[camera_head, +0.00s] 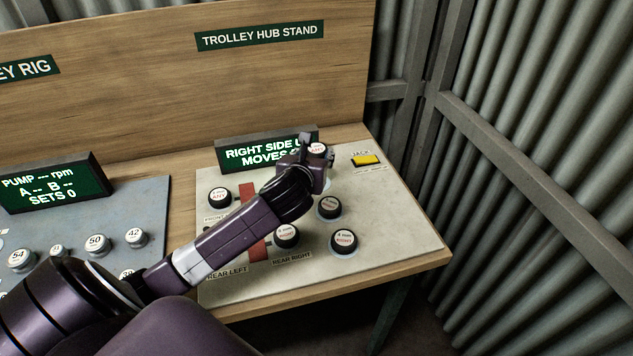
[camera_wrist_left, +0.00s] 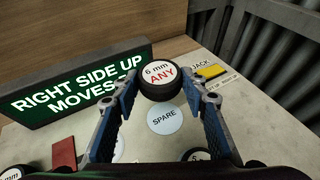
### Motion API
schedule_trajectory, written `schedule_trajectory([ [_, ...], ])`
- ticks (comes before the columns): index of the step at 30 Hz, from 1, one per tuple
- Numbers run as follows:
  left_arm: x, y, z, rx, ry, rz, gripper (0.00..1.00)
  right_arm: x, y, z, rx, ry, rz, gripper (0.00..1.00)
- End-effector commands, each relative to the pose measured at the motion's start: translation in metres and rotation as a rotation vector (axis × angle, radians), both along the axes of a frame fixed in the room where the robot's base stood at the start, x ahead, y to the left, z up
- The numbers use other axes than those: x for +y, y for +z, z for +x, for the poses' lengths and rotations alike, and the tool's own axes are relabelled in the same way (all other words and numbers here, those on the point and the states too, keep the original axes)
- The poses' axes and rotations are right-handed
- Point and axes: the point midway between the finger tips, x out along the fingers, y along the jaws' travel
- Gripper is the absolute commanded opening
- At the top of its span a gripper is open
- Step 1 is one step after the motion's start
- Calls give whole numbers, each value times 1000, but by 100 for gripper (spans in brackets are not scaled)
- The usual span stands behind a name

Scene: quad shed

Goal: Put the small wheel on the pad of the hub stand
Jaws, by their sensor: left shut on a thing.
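My left gripper (camera_head: 316,158) is shut on a small black wheel (camera_head: 317,149) with a white top at the far side of the hub stand (camera_head: 222,284). In the left wrist view the wheel (camera_wrist_left: 160,80) sits between the fingertips, its label reading "6 mm ANY" and facing up. A round white pad marked "SPARE" (camera_wrist_left: 165,119) shows bare between the fingers, just nearer than the wheel. I cannot tell how high the wheel is above the board. My right gripper is not in view.
Wheels stand on the board at left (camera_head: 219,196), front middle (camera_head: 286,236) and right (camera_head: 343,241), with another (camera_head: 330,207) behind. A red bar (camera_head: 253,200) lies under my arm. A green sign (camera_head: 240,155) stands behind; a yellow jack button (camera_head: 365,160) is at right.

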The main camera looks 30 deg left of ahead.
Motion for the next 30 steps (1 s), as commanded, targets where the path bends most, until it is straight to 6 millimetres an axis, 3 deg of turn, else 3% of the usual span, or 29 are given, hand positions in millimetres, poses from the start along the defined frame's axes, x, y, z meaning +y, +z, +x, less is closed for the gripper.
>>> schedule_trajectory([
  [1, 0, -16, -1, 4, 1, -2, 15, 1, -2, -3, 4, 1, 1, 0],
  [3, 0, -29, -1, 3, 1, -2, 15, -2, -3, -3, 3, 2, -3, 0],
  [12, -1, -59, 0, 1, 0, 0, 15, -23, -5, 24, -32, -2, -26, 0],
  [17, 0, -83, 0, 1, 0, -1, 15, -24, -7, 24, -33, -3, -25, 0],
  [30, 0, -91, 0, -1, 0, 2, 15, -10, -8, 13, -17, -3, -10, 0],
])
